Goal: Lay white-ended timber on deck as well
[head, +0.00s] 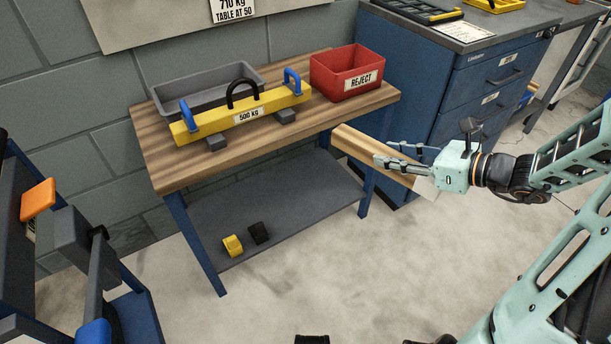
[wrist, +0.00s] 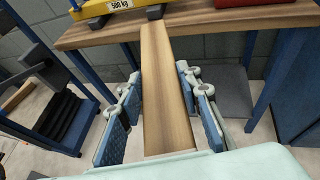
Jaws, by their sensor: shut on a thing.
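My gripper (head: 398,160) is shut on a long wooden timber (head: 358,144), in front of the right side of the workbench. A pale, whitish end (head: 426,188) shows below my gripper in the head view. In the wrist view the timber (wrist: 168,85) runs away from me between the two fingers (wrist: 165,100), its far end overlapping the bench edge in the picture. The bench has a wooden top (head: 185,173) and a grey lower shelf (head: 300,200). I cannot tell which surface is the deck.
On the bench top, a yellow lifting beam (head: 240,117) marked 500 kg rests on grey blocks (head: 216,142), before a grey tray (head: 190,95). A red REJECT bin (head: 347,72) stands at the right. The lower shelf holds a yellow piece (head: 233,245) and a black piece (head: 258,233).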

